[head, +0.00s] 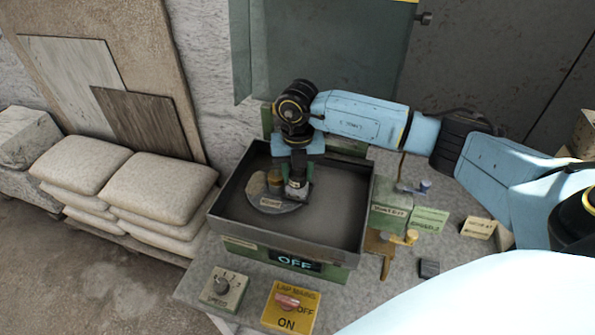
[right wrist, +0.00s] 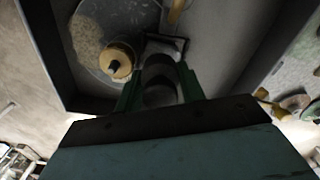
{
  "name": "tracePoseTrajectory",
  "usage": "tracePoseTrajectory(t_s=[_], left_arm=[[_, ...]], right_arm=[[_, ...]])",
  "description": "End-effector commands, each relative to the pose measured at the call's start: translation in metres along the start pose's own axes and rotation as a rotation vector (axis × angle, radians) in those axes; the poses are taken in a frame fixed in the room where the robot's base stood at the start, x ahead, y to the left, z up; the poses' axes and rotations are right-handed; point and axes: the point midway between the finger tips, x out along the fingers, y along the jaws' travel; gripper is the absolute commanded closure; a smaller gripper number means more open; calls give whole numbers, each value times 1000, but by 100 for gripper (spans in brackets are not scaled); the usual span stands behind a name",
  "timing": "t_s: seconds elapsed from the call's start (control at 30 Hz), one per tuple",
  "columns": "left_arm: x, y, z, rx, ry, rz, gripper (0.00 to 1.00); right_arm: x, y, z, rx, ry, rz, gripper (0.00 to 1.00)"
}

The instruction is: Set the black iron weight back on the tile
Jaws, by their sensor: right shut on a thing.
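My right gripper (head: 297,182) points down inside the dark square pan and is shut on a dark, rounded thing, apparently the black iron weight (right wrist: 160,80). The weight shows between the green fingers in the right wrist view; the fingers hide much of it. It is at the right edge of a round grey disc (head: 260,198); I cannot tell whether it touches the disc. A brass weight (head: 274,179) stands on the disc beside the gripper and also shows in the right wrist view (right wrist: 118,62). I cannot tell which surface is the tile. My left gripper is not in view.
The pan (head: 365,215) has raised walls around the gripper; its right floor is clear. In front are an OFF display (head: 293,262), a dial box (head: 224,288) and a yellow switch box (head: 291,306). A small dark block (head: 429,268) and labelled boxes (head: 390,212) stand right. Sandbags (head: 158,186) lie left.

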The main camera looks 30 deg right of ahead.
Motion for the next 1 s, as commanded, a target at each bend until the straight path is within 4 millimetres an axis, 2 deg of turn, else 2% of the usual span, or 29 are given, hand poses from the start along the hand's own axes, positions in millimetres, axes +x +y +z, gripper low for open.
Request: tracePoseTrajectory(t_s=[0.93,0.97,1.0], left_arm=[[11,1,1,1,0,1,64],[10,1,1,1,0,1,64],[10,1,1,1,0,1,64]], right_arm=[[14,0,0,0,-2,2,100],[13,0,0,0,-2,2,58],[13,0,0,0,-2,2,53]])
